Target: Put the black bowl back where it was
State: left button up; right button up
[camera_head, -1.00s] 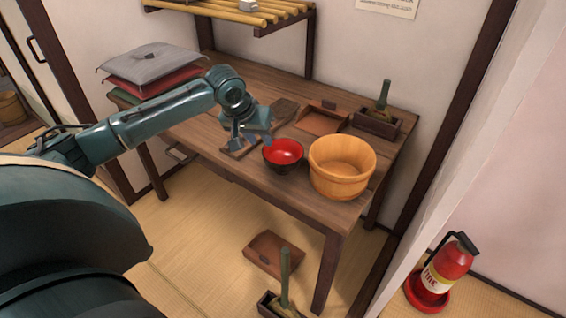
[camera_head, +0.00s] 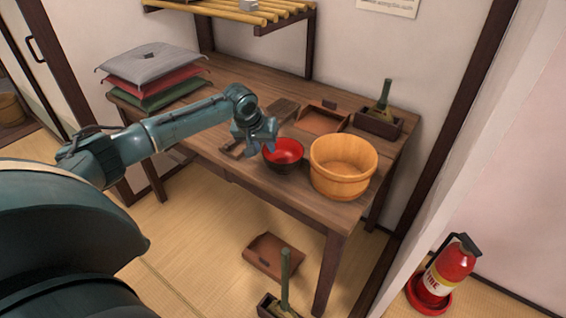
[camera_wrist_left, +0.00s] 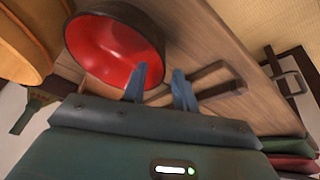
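The black bowl (camera_head: 284,168), red inside, stands upright on the wooden table near its front edge. It also shows in the left wrist view (camera_wrist_left: 103,50). My left gripper (camera_head: 259,151) is at the bowl's left side. In the left wrist view its two blue fingers (camera_wrist_left: 161,86) are apart with nothing shut between them. One finger overlaps the red inside near the rim and the other is outside the rim. I cannot tell whether either touches the bowl. My right gripper is not in view.
A wooden tub (camera_head: 342,168) stands close to the bowl's right. Behind are a brown tray (camera_head: 318,122) and a dark box with a green-handled tool (camera_head: 378,122). Stacked cushions (camera_head: 152,75) lie at the table's left. Dark slender wooden pieces (camera_wrist_left: 215,88) lie beside the gripper.

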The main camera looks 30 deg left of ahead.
pick_arm(q)
jog(key=shift+x, duration=0.9)
jog(key=shift+c, duration=0.2)
grip_shut()
